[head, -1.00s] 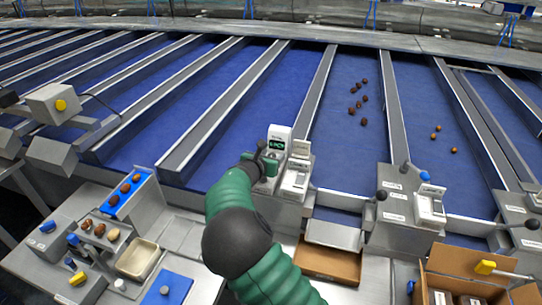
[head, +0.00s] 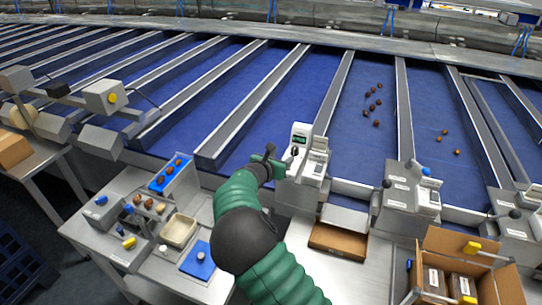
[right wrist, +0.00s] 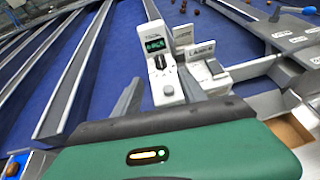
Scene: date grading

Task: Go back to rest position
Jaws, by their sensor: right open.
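My right arm, green with a black joint, reaches in from the bottom of the head view. Its gripper (head: 277,160) is open, just left of and partly in front of a white device with a small green-lit display (head: 301,138). In the right wrist view the two grey fingers (right wrist: 160,98) stand apart with nothing held between them. The white device (right wrist: 157,46) shows beyond and between them. I cannot tell whether any finger touches it. My left gripper is not in view.
Blue conveyor lanes with metal dividers (head: 260,100) lie beyond. A side table at left holds a blue date tray (head: 165,184), a beige dish (head: 179,230) and a blue pad (head: 198,262). Cardboard boxes (head: 337,240) sit at right.

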